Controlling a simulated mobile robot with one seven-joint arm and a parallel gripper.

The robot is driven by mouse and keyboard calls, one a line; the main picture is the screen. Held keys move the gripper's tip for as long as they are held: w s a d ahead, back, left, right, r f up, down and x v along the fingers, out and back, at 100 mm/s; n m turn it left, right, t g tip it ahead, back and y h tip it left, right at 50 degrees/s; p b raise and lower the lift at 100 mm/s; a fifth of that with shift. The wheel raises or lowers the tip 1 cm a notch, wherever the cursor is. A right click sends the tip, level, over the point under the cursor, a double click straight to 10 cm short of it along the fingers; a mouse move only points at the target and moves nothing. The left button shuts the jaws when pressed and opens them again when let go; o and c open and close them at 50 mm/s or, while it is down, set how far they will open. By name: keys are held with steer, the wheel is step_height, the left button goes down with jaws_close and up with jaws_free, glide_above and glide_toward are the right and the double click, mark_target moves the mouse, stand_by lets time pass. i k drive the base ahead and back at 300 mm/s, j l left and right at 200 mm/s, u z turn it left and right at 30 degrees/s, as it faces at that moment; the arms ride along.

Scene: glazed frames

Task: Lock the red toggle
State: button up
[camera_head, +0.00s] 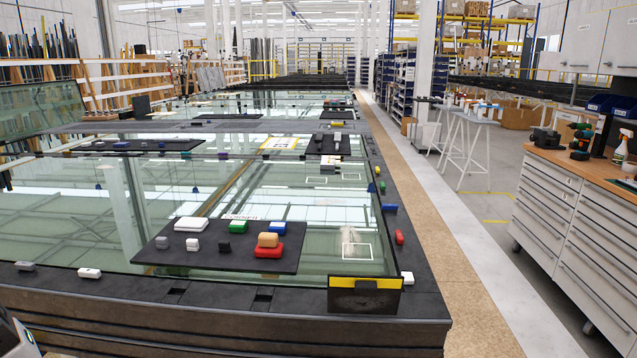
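A small red toggle (399,236) sits on the dark right-hand rail of the glazed frame, at the right of the head view. It looks upright and longish; whether it is locked or unlocked cannot be told at this size. A blue toggle (389,208) lies farther along the same rail and points across it. A green toggle (382,187) is beyond that, and a white one (408,278) is nearer, by the front corner. My gripper is not in view.
A black-and-yellow plate (365,295) stands at the front edge. A drawer cabinet (570,220) is at right; the floor between is clear.

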mark_target(399, 236)
steer(key=i+j+z, duration=0.15)
steer(key=j+z, duration=0.15)
steer(key=i+j+z, duration=0.15)
steer(key=j+z, duration=0.15)
steer(key=i+j, duration=0.1)
steer(key=i, duration=0.4)
